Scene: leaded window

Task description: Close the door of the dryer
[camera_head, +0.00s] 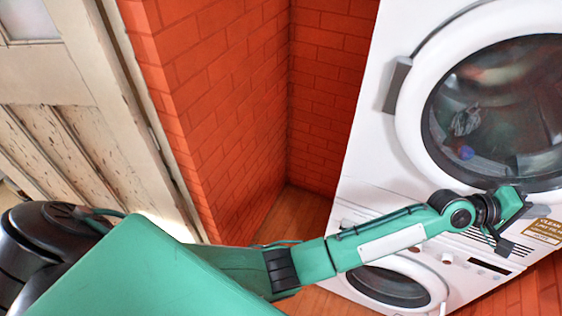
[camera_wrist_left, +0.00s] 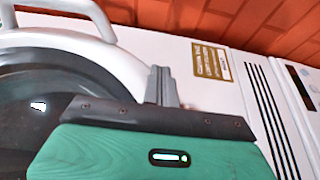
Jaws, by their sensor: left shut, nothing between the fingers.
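The white dryer (camera_head: 372,160) is the upper of two stacked machines at the right of the head view. Its round door (camera_head: 411,105) has a white ring and dark glass, with clothes visible behind it. The door lies close to the dryer front; I cannot tell whether it is fully shut. A grey hinge (camera_head: 397,85) is at its left. My left gripper (camera_head: 505,246) is shut and empty, just below the door's lower edge. In the left wrist view its fingers (camera_wrist_left: 158,85) are beside the door ring (camera_wrist_left: 75,38), contact unclear. My right gripper is not shown.
A second white machine with a round door (camera_head: 390,285) stands below the dryer. A red brick wall (camera_head: 225,90) is behind, and a worn pale wooden door (camera_head: 60,80) is at the left. A strip of wooden floor (camera_head: 295,215) is free.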

